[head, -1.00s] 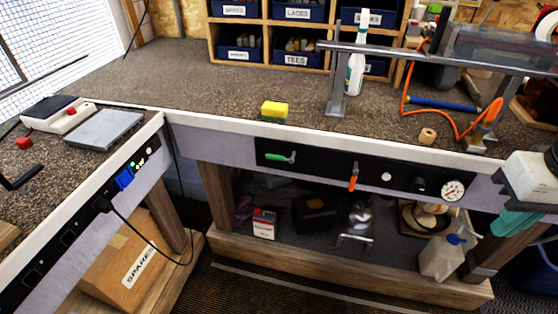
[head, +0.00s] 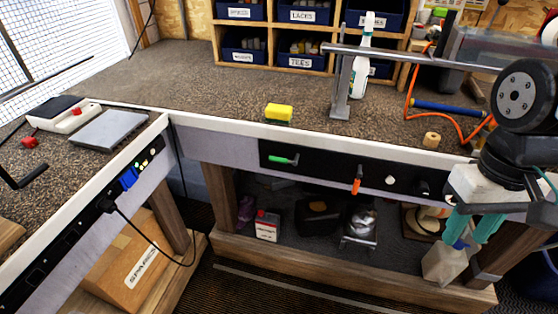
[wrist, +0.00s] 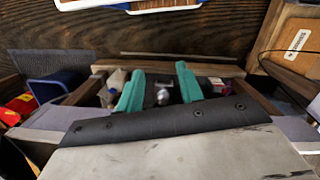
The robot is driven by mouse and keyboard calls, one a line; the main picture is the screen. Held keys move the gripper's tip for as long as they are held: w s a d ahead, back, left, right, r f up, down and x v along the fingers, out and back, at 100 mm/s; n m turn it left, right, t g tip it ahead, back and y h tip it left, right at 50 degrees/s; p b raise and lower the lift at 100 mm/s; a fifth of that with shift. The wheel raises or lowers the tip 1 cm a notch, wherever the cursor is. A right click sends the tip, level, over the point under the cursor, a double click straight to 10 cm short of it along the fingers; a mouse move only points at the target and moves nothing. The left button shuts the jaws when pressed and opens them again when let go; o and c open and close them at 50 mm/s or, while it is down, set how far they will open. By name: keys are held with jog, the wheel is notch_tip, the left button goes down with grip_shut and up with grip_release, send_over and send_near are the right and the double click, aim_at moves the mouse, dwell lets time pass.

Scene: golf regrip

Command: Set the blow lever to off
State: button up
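A dark control panel (head: 325,166) on the bench front carries two levers. The green lever (head: 283,160) at its left lies nearly level. The orange lever (head: 357,181) to its right hangs nearly straight down. I can make out no label telling which is the blow lever. My gripper (head: 473,228), with two teal fingers, hangs at the right of the head view, right of both levers and apart from them. In the wrist view my gripper (wrist: 158,85) shows its fingers spread with nothing between them; I cannot pick out either lever there.
A white knob (head: 390,180) sits right of the orange lever, and my arm hides the panel's right end. A white jug (head: 441,264) stands on the lower shelf below my gripper.

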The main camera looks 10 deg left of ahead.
jog(key=w+a+f+n, duration=0.3)
jog(key=w+a+f, duration=0.2)
jog(key=w+f, duration=0.3)
jog(key=n+t+y, duration=1)
jog(key=n+t, duration=0.4)
jog(key=n, duration=0.5)
send_near(279, 158)
jog(key=w+a+f, duration=0.1)
jog(key=w, duration=0.1)
jog(key=x, duration=0.8)
jog(key=shift+s+a, duration=0.15)
jog(key=shift+a, duration=0.05)
grip_shut()
jog(key=shift+d, duration=0.1)
